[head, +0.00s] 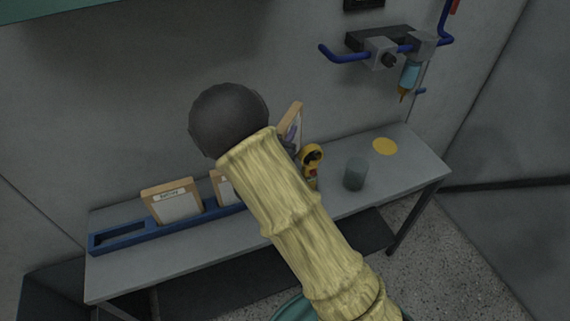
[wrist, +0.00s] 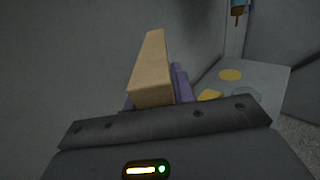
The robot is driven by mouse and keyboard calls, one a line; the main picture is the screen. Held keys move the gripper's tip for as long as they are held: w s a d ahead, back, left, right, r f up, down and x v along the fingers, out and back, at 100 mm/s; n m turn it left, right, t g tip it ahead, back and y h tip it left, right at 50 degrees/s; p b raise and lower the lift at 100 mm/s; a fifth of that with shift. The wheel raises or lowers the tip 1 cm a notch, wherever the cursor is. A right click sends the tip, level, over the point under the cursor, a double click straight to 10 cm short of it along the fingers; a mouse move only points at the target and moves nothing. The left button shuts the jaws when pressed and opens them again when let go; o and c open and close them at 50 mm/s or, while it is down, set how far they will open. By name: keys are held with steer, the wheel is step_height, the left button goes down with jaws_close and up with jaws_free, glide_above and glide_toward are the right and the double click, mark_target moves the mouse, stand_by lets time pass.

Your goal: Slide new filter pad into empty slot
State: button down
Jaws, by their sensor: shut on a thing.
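A filter pad with a tan wooden frame (head: 294,118) is held above the bench, partly hidden behind my arm in the head view. Its frame edge also shows in the wrist view (wrist: 152,72). My gripper (head: 291,137), with purple fingers, is shut on this pad. The blue rack (head: 165,229) lies along the left of the bench. Its left-hand slot (head: 119,235) is empty. A framed pad with a label (head: 172,204) stands in the rack right of that slot. Another framed pad (head: 223,190) stands further right, partly covered by my arm. The rack's right end is hidden.
A yellow tool (head: 312,160) and a grey-green cup (head: 355,174) stand on the bench (head: 410,165), right of my arm. A yellow disc (head: 385,146) lies near its right end. Blue pipes (head: 345,55) with a hanging bottle (head: 409,76) are on the wall above.

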step_height(320, 180, down, 10)
steer(key=shift+f+p, duration=0.2)
steer(key=shift+p, duration=0.55)
steer(key=shift+f+p, duration=0.35)
steer(key=shift+f, duration=1.6)
steer(key=c, duration=1.6)
jaws_free()
steer(key=shift+o, duration=0.7)
